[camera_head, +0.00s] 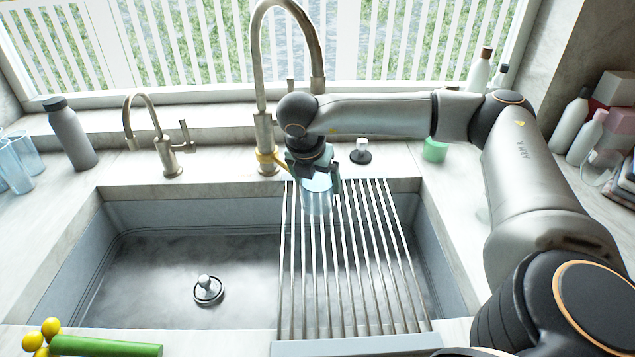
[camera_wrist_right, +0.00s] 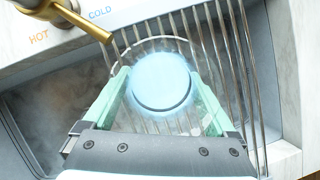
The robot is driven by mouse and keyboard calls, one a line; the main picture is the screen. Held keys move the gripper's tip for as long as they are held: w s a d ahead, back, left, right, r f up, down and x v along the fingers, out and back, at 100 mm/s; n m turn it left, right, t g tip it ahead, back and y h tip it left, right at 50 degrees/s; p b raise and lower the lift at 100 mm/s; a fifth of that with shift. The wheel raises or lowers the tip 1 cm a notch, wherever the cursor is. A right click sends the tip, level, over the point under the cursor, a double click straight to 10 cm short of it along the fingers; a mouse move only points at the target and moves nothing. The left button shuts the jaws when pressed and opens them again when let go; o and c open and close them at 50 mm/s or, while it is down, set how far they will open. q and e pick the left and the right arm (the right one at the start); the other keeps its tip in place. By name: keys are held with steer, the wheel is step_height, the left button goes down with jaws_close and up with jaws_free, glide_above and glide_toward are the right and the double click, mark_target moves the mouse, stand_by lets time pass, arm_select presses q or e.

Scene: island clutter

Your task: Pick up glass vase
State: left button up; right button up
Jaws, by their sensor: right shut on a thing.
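The glass vase (camera_head: 317,197) is pale blue and see-through. It stands upright at the far end of the metal bar rack (camera_head: 350,260) over the sink. In the right wrist view the vase (camera_wrist_right: 162,82) shows from above as a pale round shape between the green fingers. My right gripper (camera_head: 315,178) reaches down from above and is shut on the vase, one finger on each side. I cannot tell whether the vase's base touches the rack. My left gripper is not in view.
A small faucet (camera_head: 165,150), a grey bottle (camera_head: 70,135) and blue glasses (camera_head: 15,170) stand left. The sink's left basin (camera_head: 150,270) is mostly clear, holding a drain plug (camera_head: 208,290).

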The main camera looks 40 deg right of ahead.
jaws_close()
steer(key=shift+r, duration=0.1)
stand_by(0.5)
